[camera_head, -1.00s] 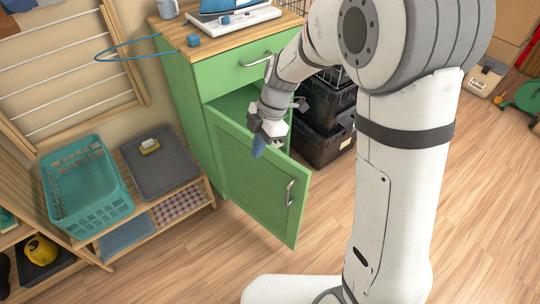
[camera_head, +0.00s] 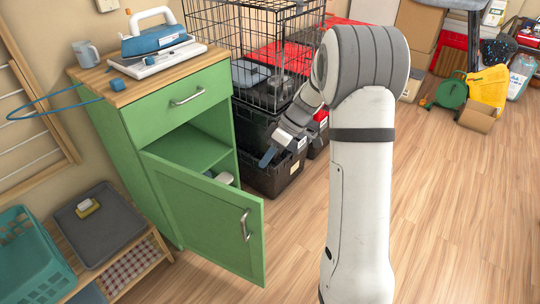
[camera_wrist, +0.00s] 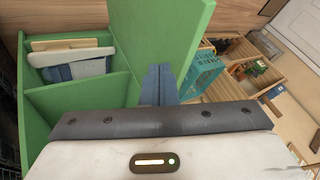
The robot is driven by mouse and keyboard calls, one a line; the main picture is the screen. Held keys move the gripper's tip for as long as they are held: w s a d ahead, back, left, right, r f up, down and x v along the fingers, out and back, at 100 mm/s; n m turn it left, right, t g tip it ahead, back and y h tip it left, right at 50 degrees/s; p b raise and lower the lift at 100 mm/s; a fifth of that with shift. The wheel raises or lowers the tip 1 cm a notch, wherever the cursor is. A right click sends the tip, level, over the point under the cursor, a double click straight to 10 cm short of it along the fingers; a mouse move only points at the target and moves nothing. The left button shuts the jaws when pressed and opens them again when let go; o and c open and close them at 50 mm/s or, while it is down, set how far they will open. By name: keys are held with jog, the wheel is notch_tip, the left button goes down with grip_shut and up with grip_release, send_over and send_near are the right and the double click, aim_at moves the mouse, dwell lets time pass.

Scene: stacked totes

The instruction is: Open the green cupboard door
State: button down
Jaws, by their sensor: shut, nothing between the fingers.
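The green cupboard (camera_head: 165,140) stands at the left in the head view, with a drawer above and an open compartment below. Its green door (camera_head: 205,215) stands well ajar, swung out toward the viewer, with a metal handle (camera_head: 246,224) on its outer face. My gripper (camera_head: 267,158) is to the right of the compartment opening, apart from the handle, its blue fingers shut and empty. In the wrist view, the shut fingers (camera_wrist: 158,85) point at the door's edge region, with the door panel (camera_wrist: 160,35) beyond and a shelf compartment to the left holding white and blue items (camera_wrist: 75,65).
An iron (camera_head: 153,38) and a mug (camera_head: 86,53) stand on the cupboard top. Black crates (camera_head: 262,165) under a wire cage (camera_head: 262,50) stand just right of the cupboard. A low bench with a teal basket (camera_head: 30,255) is at the left. The floor in front of the door is clear.

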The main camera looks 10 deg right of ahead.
jog(key=s+a+f+b, duration=0.1)
jog(key=s+a+f, duration=0.2)
jog(key=a+f, duration=0.1)
jog(key=shift+s+a, duration=0.4)
jog(key=shift+a, duration=0.4)
jog(key=shift+f, duration=0.15)
